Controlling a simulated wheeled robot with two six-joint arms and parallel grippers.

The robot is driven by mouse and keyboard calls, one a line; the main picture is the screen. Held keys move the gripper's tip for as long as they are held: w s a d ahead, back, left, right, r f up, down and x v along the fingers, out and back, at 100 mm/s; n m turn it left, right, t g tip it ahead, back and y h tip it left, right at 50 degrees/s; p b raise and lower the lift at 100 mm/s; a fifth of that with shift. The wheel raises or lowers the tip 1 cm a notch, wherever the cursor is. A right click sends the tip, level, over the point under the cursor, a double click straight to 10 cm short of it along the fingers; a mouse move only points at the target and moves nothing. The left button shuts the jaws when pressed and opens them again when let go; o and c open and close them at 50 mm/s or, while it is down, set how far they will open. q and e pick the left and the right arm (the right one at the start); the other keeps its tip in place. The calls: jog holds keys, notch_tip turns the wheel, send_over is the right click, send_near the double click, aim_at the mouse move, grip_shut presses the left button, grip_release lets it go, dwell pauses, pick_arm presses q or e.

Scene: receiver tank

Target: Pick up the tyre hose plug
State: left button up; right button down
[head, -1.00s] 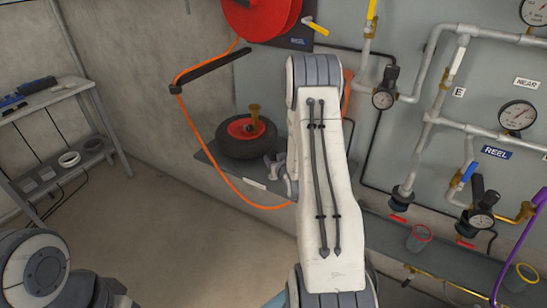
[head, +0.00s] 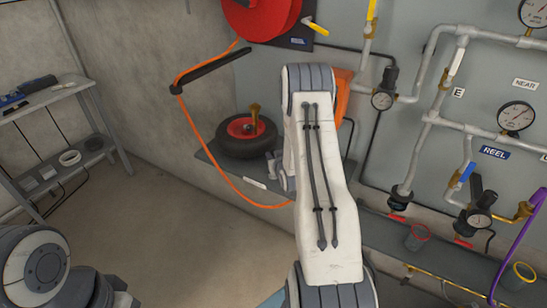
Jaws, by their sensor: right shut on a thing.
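My right arm stands in the middle of the head view and hides much of what is behind it. Only a small grey part of my right gripper (head: 273,166) shows at its left edge, beside the black tyre. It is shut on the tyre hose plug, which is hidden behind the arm. The orange hose (head: 222,174) hangs from a black bracket arm, loops down and passes behind my right arm. The tyre (head: 247,148) has a red hub and an upright brass fitting (head: 255,112), and lies on a grey shelf. My left gripper is out of view.
The red hose reel (head: 262,18) is on the wall above. Pipes, gauges (head: 516,116) and valves fill the right wall, above a ledge with a grey cup with a red rim (head: 417,237). A metal shelf unit (head: 60,91) stands at left. Floor between is clear.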

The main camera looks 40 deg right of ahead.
jog(key=shift+r, duration=0.1)
notch_tip(320, 180, up, 4)
jog(key=shift+f+b, duration=0.15)
jog(key=shift+b, duration=0.3)
jog(key=s+d+r+b, duration=0.1)
jog(key=s+d+r, duration=0.6)
jog(key=s, duration=0.2)
jog(key=shift+s, duration=0.25)
jog(key=shift+r, duration=0.1)
notch_tip(320, 180, up, 12)
jog(key=p, duration=1)
